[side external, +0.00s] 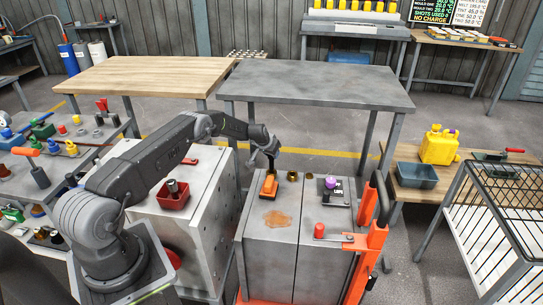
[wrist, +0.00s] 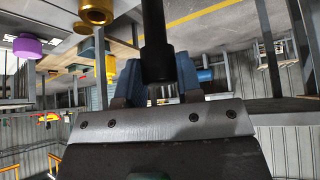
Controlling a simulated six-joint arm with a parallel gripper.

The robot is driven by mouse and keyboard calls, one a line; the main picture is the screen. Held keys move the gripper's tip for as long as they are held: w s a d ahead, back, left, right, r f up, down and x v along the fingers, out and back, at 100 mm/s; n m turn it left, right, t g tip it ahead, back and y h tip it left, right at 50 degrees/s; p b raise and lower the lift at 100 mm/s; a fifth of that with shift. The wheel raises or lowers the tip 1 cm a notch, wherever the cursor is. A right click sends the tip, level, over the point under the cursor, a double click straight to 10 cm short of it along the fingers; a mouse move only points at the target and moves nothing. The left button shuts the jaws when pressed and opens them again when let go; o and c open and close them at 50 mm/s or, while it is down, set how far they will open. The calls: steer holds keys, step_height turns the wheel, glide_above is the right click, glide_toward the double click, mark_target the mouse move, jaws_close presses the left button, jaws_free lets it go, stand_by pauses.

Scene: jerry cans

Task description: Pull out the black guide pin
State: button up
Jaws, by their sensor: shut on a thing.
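The black guide pin (wrist: 154,45) runs down from the top edge of the wrist view to between the two blue finger pads. My gripper (wrist: 158,76) is shut on it. The pin's far end is outside the wrist view. In the side view my gripper (side external: 271,155) is small and dark, above the back left of the right-hand grey metal block (side external: 270,245). The pin is hard to tell from the gripper there, and I cannot tell whether its lower end is still in a hole. An orange piece (side external: 269,186) sits just below.
Gold bushings (side external: 292,176) and a purple knob (side external: 330,182) stand on the block top, right of my gripper. An orange frame with a red-knobbed lever (side external: 320,231) is at the block's right side. A red tray (side external: 174,196) sits on the left block. The grey table (side external: 320,88) behind is clear.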

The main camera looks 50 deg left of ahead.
steer(key=shift+r, duration=1.55)
